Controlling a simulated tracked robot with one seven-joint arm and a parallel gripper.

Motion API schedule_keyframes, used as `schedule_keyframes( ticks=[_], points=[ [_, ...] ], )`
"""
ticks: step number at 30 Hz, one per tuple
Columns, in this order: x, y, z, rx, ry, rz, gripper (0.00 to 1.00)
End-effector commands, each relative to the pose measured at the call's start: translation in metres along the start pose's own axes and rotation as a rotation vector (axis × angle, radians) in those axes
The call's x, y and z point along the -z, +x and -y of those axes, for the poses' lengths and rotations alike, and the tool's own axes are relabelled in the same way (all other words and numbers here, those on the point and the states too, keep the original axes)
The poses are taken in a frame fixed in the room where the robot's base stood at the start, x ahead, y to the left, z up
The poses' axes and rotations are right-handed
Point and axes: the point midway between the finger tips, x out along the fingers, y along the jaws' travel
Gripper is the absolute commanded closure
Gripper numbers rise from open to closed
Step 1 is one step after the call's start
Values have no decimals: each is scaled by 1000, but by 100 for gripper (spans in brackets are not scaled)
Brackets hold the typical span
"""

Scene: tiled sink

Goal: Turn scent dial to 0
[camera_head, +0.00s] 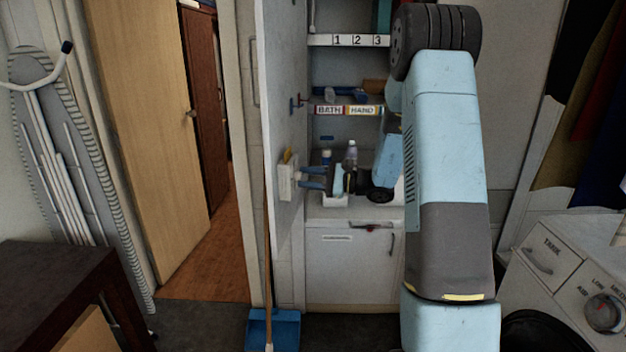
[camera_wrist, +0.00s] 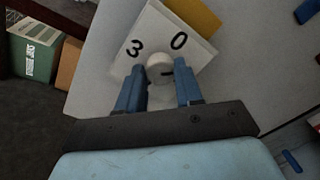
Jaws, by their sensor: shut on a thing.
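The scent dial is a white knob (camera_wrist: 159,66) on a white square box (camera_wrist: 146,32) with black digits; "3" and "0" show, and the rest of the face is hidden. In the head view the box (camera_head: 286,180) is mounted on the inner face of the open cabinet door. My gripper (camera_wrist: 160,84) has its blue fingers on either side of the knob and is shut on it. A short dark mark shows on the knob, but which digit it points to is unclear. In the head view my gripper (camera_head: 303,177) reaches left to the box.
A yellow piece (camera_wrist: 194,16) sticks out behind the box. The cabinet door (camera_head: 283,100) stands open; shelves with bottles (camera_head: 351,153) lie to its right. A broom and blue dustpan (camera_head: 272,328) stand below. A washing machine (camera_head: 570,275) is at the right.

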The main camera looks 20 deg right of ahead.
Motion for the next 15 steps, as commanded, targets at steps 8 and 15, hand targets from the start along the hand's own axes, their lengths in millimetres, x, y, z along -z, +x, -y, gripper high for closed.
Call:
schedule_keyframes(
  ticks=[8,15],
  points=[
    [2,0,-8,-10,-249,6,95],
    [4,-1,-8,-9,-475,10,95]
  ],
)
